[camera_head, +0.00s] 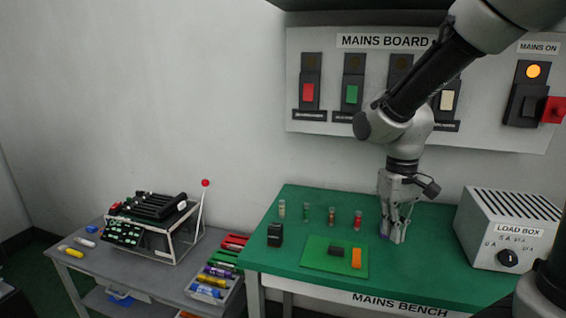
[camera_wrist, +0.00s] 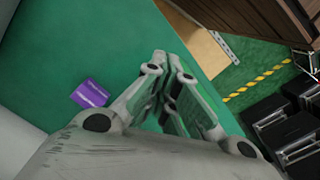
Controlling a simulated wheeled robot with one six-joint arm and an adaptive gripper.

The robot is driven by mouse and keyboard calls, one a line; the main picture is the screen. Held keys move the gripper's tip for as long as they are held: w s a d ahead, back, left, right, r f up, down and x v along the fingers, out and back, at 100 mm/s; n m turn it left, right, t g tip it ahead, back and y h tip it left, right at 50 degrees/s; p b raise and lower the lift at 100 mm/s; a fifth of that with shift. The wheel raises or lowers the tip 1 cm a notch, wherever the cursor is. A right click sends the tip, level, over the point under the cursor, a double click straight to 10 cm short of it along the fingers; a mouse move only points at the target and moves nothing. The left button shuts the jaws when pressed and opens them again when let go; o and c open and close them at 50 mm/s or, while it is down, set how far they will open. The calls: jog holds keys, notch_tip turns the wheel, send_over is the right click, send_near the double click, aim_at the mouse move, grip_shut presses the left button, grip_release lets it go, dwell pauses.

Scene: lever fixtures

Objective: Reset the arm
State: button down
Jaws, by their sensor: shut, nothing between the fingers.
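My gripper (camera_head: 395,225) is shut and empty. In the head view it points down over the right part of the green bench (camera_head: 430,255), close to the bench top; I cannot tell whether it touches it. In the wrist view the closed fingers (camera_wrist: 172,85) show above the green surface. A purple block (camera_wrist: 90,94) lies on the bench beside the fingers, and a bit of it shows at the gripper's foot in the head view. My arm hangs in front of the mains board (camera_head: 310,125) and hides part of it.
A load box (camera_head: 508,230) with a dial stands right of my gripper. Several small coloured cylinders (camera_head: 332,215), a black block (camera_head: 275,235) and a green mat (camera_head: 318,262) with a black and an orange piece are to the left. A grey table (camera_head: 90,255) holds a machine with a red-knobbed lever (camera_head: 203,205).

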jog(key=s+d+r+m+t, duration=0.3)
jog(key=s+d+r+t, duration=0.2)
jog(key=s+d+r, duration=0.5)
notch_tip(320, 180, up, 2)
jog(key=shift+s, duration=0.75)
